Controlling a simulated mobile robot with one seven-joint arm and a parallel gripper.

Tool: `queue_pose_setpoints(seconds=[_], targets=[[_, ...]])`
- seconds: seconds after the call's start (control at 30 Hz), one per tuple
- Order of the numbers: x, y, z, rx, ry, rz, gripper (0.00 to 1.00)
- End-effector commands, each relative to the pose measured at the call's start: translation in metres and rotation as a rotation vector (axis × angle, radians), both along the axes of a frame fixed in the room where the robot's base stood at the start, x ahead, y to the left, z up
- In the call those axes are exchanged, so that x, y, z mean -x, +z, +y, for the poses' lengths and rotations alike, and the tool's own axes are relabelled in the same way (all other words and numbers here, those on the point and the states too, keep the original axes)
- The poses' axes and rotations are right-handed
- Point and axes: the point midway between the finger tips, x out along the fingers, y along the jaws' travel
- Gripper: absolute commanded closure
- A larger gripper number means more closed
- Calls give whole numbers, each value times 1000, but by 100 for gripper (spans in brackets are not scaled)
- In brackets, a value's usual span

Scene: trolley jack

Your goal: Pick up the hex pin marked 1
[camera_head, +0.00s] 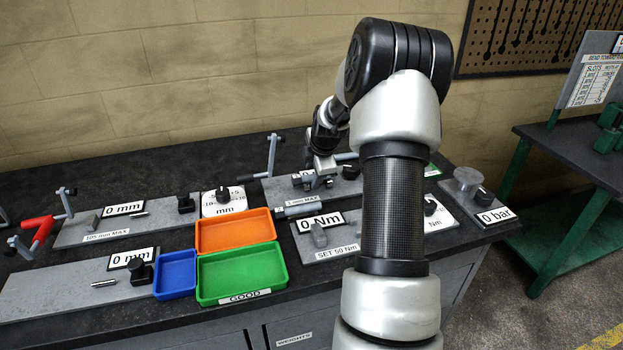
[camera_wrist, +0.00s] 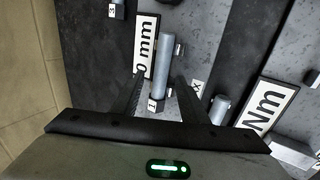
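In the wrist view a pale grey-blue pin (camera_wrist: 165,55) shows beyond and partly between my fingers. A small white tag (camera_wrist: 152,104) that seems to read 1 is by its lower end. My gripper (camera_wrist: 160,85) is open, with one finger on each side of the pin's lower part and dark gaps between. I cannot tell how far the fingertips are from the pin in depth. In the head view my gripper (camera_head: 320,182) is low over the far middle plate, and I cannot make out the pin there.
A "0 mm" sign (camera_wrist: 147,45) stands close beside the pin. Another grey cylinder (camera_wrist: 220,108) is to the right, near a "Nm" sign (camera_wrist: 268,108). Orange (camera_head: 236,232), green (camera_head: 243,274) and blue (camera_head: 176,273) trays stand at the bench front. A crank handle (camera_head: 272,155) rises left of my gripper.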

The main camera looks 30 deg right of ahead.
Motion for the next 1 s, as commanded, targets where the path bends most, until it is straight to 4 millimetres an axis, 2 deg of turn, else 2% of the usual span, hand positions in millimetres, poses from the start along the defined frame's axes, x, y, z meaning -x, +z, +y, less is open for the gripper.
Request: queue_pose_setpoints(seconds=[0.1, 0.33, 0.57, 0.87, 1.0], targets=[[-3, -7, -1, 0, 0, 1, 60], [-4, -7, -1, 1, 0, 0, 62], [-4, -7, -1, 0, 0, 0, 100], [-4, -5, -1, 2, 0, -3, 100], [-5, 5, -2, 4, 0, -5, 100]])
